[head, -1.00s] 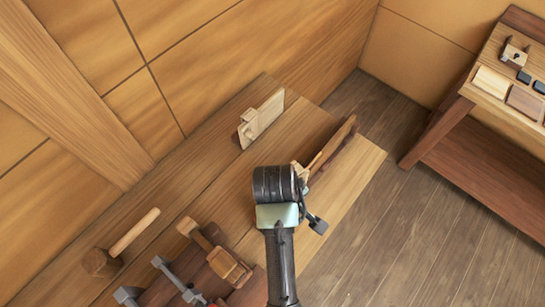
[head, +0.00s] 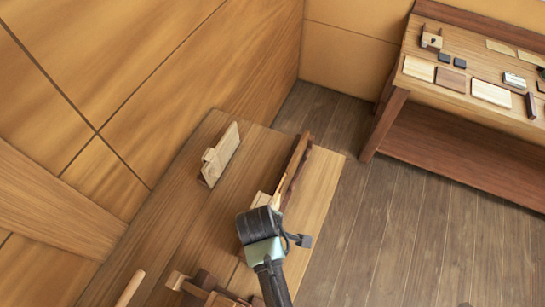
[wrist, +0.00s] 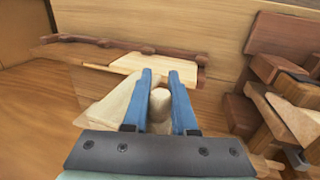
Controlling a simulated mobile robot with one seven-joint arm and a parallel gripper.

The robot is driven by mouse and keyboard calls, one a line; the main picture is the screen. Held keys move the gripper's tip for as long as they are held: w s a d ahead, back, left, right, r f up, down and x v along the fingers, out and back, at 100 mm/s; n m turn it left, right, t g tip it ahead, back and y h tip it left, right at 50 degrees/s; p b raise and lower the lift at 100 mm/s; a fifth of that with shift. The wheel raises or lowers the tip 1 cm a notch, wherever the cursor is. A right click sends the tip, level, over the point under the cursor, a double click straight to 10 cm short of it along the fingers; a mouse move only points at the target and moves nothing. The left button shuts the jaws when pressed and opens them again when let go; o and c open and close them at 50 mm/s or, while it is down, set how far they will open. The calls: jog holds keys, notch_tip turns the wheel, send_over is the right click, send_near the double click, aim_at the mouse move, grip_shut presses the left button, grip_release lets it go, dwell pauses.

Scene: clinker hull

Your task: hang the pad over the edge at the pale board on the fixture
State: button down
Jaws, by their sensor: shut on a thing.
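In the wrist view my gripper (wrist: 160,76) has two blue fingers shut on a cream pad (wrist: 108,104). A rounded part of the pad sits between the fingers and a flat flap spreads to the left. Beyond the fingertips is the fixture, a long dark red-brown rail (wrist: 80,40), with the pale board (wrist: 128,63) set along it. In the head view the fixture (head: 296,166) runs along the bench, just beyond my wrist. Part of the pale board (head: 262,199) shows there. My fingers and the pad are hidden in that view. I cannot tell whether the pad touches the fixture.
The fixture stands on a wooden bench (head: 318,190). An upright pale plate (head: 222,152) stands towards the wall. Wooden tools (head: 190,286) lie at the near end, partly cut off. A side table (head: 432,92) with small blocks and plates is at the upper right. Floor between is clear.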

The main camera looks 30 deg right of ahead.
jog(key=shift+f+b, duration=5.05)
jog(key=shift+f, duration=1.6)
jog(key=shift+f, duration=0.2)
jog(key=c, duration=0.6)
grip_release()
jog(key=shift+c, duration=0.2)
jog(key=b+v, duration=0.1)
jog(key=v, duration=1.2)
